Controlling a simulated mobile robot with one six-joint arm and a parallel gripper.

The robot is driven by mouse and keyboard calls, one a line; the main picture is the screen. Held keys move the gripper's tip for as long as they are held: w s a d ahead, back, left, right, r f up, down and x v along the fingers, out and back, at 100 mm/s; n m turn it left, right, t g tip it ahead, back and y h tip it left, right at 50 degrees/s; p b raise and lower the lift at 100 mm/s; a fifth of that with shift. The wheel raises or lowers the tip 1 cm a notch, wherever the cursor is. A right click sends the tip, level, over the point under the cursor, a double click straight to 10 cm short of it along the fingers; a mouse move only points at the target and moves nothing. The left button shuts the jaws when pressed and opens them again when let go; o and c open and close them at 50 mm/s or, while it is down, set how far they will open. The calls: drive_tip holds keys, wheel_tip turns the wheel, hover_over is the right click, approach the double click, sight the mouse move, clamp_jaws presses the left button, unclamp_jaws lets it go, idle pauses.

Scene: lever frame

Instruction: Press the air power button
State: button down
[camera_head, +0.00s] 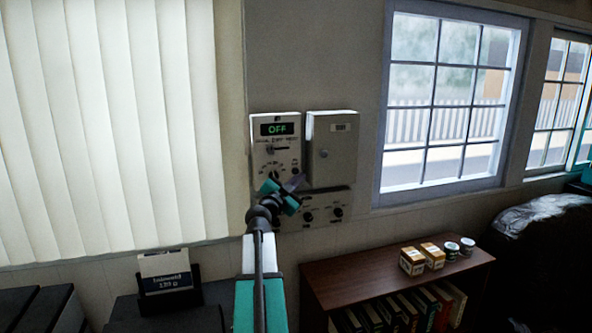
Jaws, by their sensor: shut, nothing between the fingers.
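A pale control panel (262,155) hangs on the wall, with a dark display (277,129) reading "OFF" in green. Below the display are small labels, a slider-like control (277,149) and several small dark knobs or buttons. Which of them is the air power button cannot be read at this size. My gripper (294,182), teal and dark, is shut and empty. In the picture it overlaps the panel's lower right part, and my arm hides some of the area below. Whether the gripper touches the panel cannot be told.
A closed grey box (333,150) is mounted right of the panel. A lower panel (322,212) with dark knobs sits beneath. A wooden bookshelf (390,275) with small boxes stands at lower right. A dark card holder (168,290) stands at lower left, near vertical blinds (110,130).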

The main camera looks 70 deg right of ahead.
drive_tip(key=shift+s+a+p, duration=0.95)
drive_tip(key=shift+s+a, duration=0.05)
drive_tip(key=shift+a, duration=0.2)
